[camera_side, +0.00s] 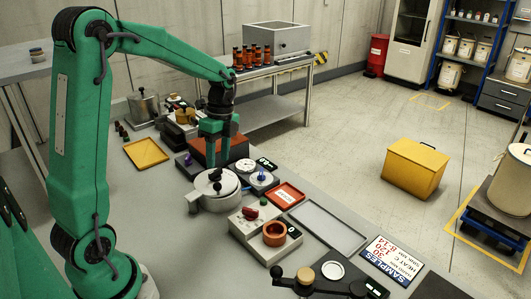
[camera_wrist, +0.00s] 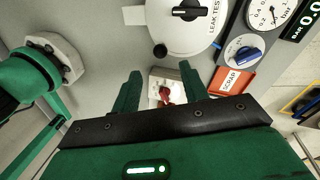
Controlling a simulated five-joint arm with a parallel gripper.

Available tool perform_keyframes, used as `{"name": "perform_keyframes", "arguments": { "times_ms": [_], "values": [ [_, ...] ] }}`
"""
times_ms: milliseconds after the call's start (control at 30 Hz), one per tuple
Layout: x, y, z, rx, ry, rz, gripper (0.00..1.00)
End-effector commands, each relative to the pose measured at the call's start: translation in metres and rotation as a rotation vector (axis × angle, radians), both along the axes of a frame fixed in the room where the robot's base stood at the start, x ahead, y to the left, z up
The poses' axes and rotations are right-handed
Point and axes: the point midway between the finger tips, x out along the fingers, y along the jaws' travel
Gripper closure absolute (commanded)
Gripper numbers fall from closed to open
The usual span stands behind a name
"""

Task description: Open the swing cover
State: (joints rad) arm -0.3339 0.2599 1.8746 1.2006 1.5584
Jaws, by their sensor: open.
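A round white lid marked LEAK TEST (camera_wrist: 180,35) tops a short pot; it is the only cover-like part I make out, and I cannot tell whether it is the swing cover. In the side view this lid (camera_side: 205,190) lies flat on the pot (camera_side: 216,204), with a black knob (camera_side: 216,176) on top. In the wrist view its black handle (camera_wrist: 190,11) is near the top edge. My gripper (camera_side: 217,158) points down above the lid area, its fingers apart. In the wrist view my gripper (camera_wrist: 158,76) is open, with nothing held.
A grey box with a red knob (camera_wrist: 165,93) and an orange ring (camera_side: 275,233) stands in front of the pot. A dial unit (camera_side: 262,178) and red SCRAP tray (camera_side: 286,195) lie to its right. A yellow tray (camera_side: 146,153) lies left. An empty grey tray (camera_side: 327,229) lies farther right.

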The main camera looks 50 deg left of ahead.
Motion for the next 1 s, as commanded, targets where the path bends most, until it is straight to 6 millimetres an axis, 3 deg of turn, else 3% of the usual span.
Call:
{"name": "perform_keyframes", "arguments": {
  "times_ms": [267, 700, 1000],
  "values": [
    [-0.002, -0.001, -0.01, 0.0, 0.001, 0.002, 0.56],
    [-0.011, -0.004, -0.059, 0.0, 0.002, 0.003, 0.56],
    [-0.014, -0.005, -0.076, 0.001, 0.0, 0.003, 0.56]
  ]
}}
